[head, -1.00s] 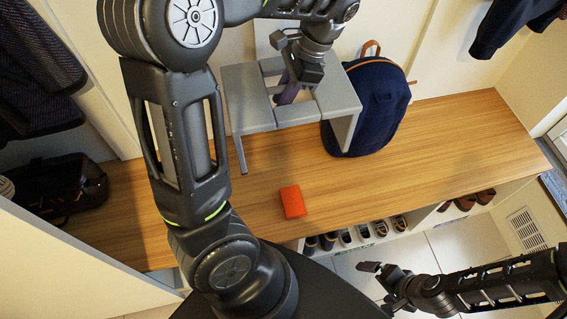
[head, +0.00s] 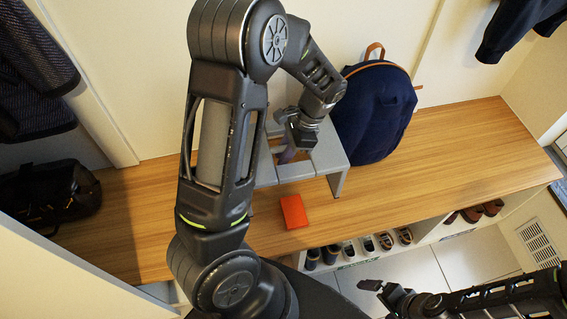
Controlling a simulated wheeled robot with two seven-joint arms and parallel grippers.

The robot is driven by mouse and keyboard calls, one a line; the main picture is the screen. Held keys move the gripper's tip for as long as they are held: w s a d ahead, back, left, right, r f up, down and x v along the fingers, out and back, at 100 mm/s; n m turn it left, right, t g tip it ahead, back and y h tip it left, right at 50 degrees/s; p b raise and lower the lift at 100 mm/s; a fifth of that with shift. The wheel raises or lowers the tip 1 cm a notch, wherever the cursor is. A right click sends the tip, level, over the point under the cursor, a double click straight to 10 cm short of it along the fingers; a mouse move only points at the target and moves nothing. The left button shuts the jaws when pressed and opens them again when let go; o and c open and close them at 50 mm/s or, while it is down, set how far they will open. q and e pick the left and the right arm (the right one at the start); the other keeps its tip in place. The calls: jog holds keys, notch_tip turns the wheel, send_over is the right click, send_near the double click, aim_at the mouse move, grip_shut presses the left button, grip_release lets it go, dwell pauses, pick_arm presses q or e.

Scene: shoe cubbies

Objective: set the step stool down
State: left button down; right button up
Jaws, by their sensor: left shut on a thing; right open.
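The grey step stool (head: 328,155) is upright over the wooden bench (head: 440,150), partly hidden behind my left arm. Its front right leg comes down close to the bench top; I cannot tell whether it touches. My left gripper (head: 288,156) is shut on the stool's top, at the slot in its middle. My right gripper (head: 376,288) is open and empty, low at the right, in front of the bench and above the floor.
A navy backpack (head: 375,112) stands just right of the stool. An orange-red box (head: 294,211) lies in front of it. A black bag (head: 50,192) sits at the bench's left end. Shoes (head: 386,241) fill cubbies below. The bench's right part is clear.

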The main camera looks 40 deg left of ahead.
pick_arm(q)
jog(key=shift+f+b, duration=0.35)
jog(key=shift+f, duration=1.8)
jog(key=c, duration=1.8)
grip_release()
jog(key=shift+f, duration=0.1)
jog(key=o, duration=0.4)
jog(key=shift+o, duration=0.2)
jog(key=p+v, duration=0.1)
jog(key=v, duration=1.1)
jog(key=shift+r+p, duration=0.2)
jog(key=shift+p, duration=0.15)
